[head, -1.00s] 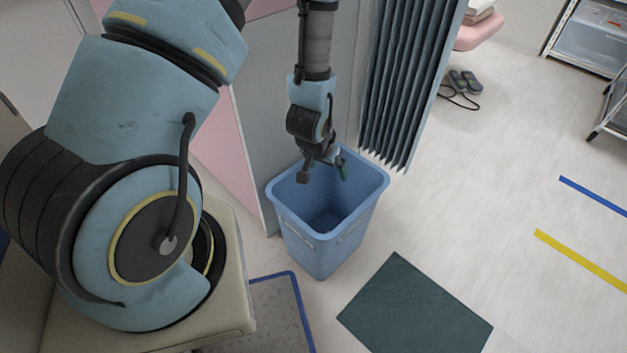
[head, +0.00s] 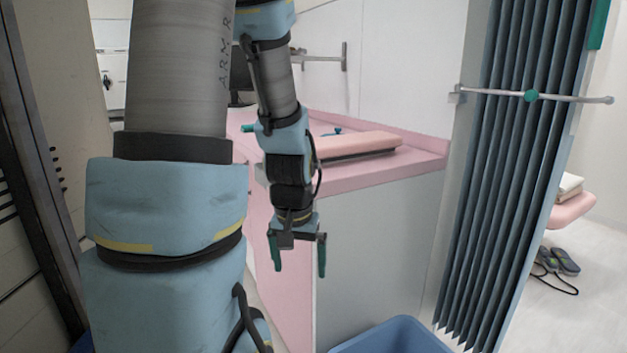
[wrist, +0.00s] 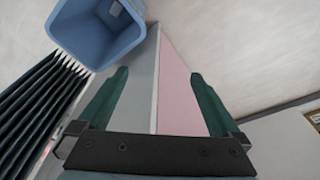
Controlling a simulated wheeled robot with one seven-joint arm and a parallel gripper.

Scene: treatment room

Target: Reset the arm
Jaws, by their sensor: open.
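My gripper (head: 298,256) hangs pointing down in the head view, in front of the pink counter and its grey side panel. Its two green fingers are apart with nothing between them. In the wrist view my gripper (wrist: 157,98) also shows open and empty, with the grey panel and a pink surface seen between the fingers. My arm comes down from the top of the head view and hides part of the counter.
A pink counter (head: 385,178) holds a pink pad (head: 355,144). A folded grey-blue curtain (head: 510,170) hangs at the right.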

